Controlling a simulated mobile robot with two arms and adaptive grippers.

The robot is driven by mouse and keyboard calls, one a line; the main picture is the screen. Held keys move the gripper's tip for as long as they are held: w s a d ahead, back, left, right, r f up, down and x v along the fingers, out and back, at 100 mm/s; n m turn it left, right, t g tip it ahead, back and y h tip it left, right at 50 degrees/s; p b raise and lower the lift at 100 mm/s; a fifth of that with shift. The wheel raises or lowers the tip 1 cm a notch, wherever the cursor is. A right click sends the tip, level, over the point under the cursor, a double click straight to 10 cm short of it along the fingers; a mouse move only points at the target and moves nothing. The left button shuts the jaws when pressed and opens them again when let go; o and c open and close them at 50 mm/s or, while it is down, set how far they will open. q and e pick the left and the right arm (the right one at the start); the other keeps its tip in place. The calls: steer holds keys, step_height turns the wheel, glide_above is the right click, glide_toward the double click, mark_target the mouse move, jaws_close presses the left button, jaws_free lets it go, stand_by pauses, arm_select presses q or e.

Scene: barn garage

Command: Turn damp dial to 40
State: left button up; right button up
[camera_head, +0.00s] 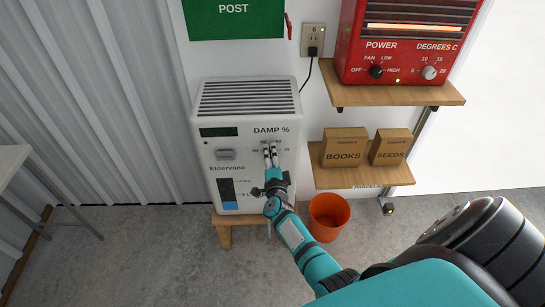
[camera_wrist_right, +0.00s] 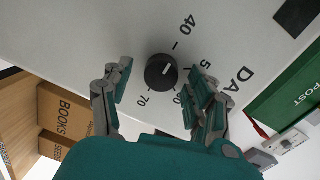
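The damp dial (camera_wrist_right: 161,71) is a small black round knob on the white dehumidifier's front panel (camera_head: 246,105). In the right wrist view its pale pointer mark faces up and right, roughly towards the 50 mark; 40, 60 and 70 show around it, and 50 is partly covered. In the head view the dial is hidden behind my fingers. My right gripper (camera_head: 271,155) is at the panel below the DAMP % label. It is open in the right wrist view (camera_wrist_right: 160,82), one finger on each side of the dial, with gaps to it. My left gripper is not in view.
The dehumidifier stands on a wooden stool (camera_head: 223,232). An orange bucket (camera_head: 329,216) is on the floor beside it. Right of it, a shelf (camera_head: 335,180) holds two cardboard boxes, and a red heater (camera_head: 408,42) stands above on another shelf. A white table (camera_head: 12,160) is left.

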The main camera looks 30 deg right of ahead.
steer(key=v, duration=1.2)
stand_by(0.3)
steer(key=s+a+f+n+g+y, duration=0.25)
steer(key=s+a+f+n, duration=0.2)
steer(key=f, duration=0.45)
steer(key=s+a+f+n+g+y, duration=0.1)
steer(key=s+a+f+n+y, duration=0.3)
steer(key=f, duration=0.4)
steer(key=s+a+f+n+g+y, duration=0.2)
steer(key=s+a+f+n, duration=0.3)
steer(key=f, duration=0.4)
steer(key=s+d+f+n+g, duration=0.1)
steer(key=s+f+n+g, duration=0.1)
steer(key=s, duration=0.7)
steer(key=s+d+f+n+g, duration=0.2)
steer(key=s+f+n, duration=0.3)
steer(key=s, duration=0.5)
steer(key=s+d+f+n+g, duration=0.2)
steer(key=s+f+n+g, duration=0.1)
steer(key=s, duration=0.7)
step_height(320, 180, down, 3)
steer(key=shift+r+g, duration=0.15)
steer(key=shift+g, duration=0.6)
